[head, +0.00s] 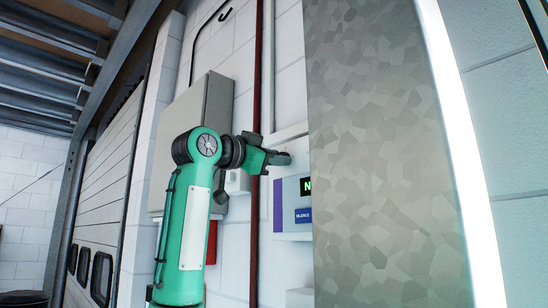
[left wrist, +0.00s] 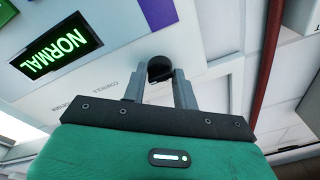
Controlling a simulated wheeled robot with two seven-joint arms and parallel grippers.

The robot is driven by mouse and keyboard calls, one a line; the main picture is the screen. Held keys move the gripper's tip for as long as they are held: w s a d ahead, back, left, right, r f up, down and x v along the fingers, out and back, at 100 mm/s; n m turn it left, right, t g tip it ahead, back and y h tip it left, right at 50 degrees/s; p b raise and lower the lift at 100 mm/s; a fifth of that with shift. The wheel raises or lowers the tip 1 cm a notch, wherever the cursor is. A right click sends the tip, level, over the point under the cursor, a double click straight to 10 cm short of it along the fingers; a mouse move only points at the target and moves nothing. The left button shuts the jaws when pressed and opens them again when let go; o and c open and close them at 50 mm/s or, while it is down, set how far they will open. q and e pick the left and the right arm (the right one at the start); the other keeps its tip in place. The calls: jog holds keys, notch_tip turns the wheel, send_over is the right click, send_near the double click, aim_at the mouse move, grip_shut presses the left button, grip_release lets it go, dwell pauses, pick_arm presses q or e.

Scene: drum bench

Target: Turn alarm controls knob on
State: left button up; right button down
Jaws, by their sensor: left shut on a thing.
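The alarm panel (head: 291,235) is a pale box on the wall, partly cut off by a grey metal column in the head view. Its green display (head: 307,186) shows there, and in the left wrist view the display (left wrist: 57,52) reads NORMAL. The black knob (left wrist: 159,68) sits on the panel face near a CONTROLS label. My left gripper (head: 286,158) reaches the panel's upper left corner; in the left wrist view its two grey fingers are shut around the knob. The knob's pointer is too small to read. My right gripper is not in view.
The grey metal column (head: 385,150) stands close on the right and hides part of the panel. A dark red pipe (head: 255,210) runs down the wall beside the panel. A grey cabinet (head: 192,115) hangs left of it, behind my green arm.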

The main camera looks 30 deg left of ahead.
pick_arm(q)
jog(key=shift+r, duration=0.1)
jog(key=o, duration=0.9)
jog(key=shift+o, duration=0.2)
jog(key=b+v, duration=0.6)
jog(key=v, duration=0.7)
jog(key=shift+s+b, duration=0.3)
jog(key=shift+s, duration=0.05)
jog(key=shift+a, duration=0.1)
